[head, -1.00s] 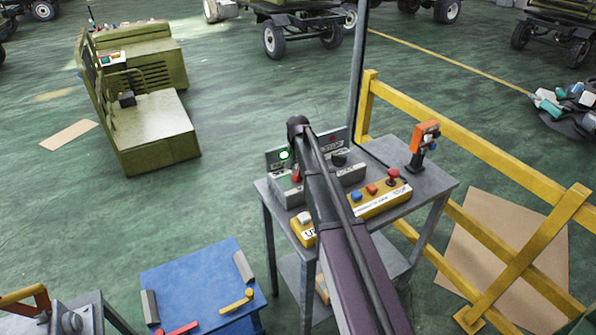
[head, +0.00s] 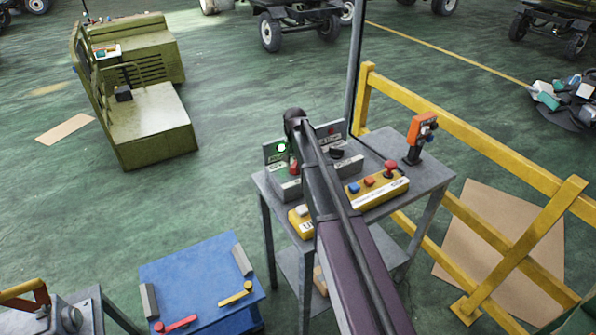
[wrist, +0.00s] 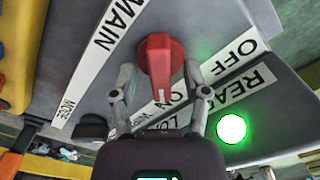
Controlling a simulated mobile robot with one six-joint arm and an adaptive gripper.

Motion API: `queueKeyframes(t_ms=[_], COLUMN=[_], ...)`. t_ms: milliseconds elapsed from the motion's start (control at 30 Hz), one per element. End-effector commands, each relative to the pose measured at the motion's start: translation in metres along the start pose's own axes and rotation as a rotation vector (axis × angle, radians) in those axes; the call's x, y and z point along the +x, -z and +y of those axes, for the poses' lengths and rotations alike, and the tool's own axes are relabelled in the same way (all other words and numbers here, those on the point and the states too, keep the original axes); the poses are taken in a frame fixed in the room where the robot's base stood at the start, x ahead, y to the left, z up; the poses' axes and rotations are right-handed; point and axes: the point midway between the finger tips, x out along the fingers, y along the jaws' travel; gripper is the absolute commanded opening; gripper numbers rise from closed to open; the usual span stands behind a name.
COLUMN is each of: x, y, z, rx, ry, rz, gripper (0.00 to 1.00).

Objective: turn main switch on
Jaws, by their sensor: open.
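The main switch is a red rotary knob (wrist: 160,58) on a grey box beside a white MAIN label (wrist: 108,30). In the wrist view its handle and white mark point down the picture, close to the ON lettering; OFF lies to the right. My gripper (wrist: 160,76) is open, with one finger on each side of the knob; contact cannot be told. In the head view the red knob (head: 294,167) shows just left of my arm, which hides my gripper.
A green lamp (wrist: 231,128) is lit by the READY label. The grey table (head: 437,178) also carries a yellow button box (head: 372,197) and an orange joystick stand (head: 418,135). A yellow railing (head: 480,135) stands to the right, and a blue table (head: 195,275) to the left.

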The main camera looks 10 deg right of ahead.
Motion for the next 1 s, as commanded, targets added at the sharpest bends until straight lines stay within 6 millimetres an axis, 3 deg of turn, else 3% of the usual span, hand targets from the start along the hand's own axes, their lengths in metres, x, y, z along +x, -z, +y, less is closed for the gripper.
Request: queueKeyframes(t_ms=[367,1000], x=[-0.0001,-0.0001], y=[0.0005,0.0006], z=[-0.0004,-0.0005], rx=[-0.078,-0.491], ry=[0.001,0.001], rz=[0.001,0.001], gripper=[0.60,0.60])
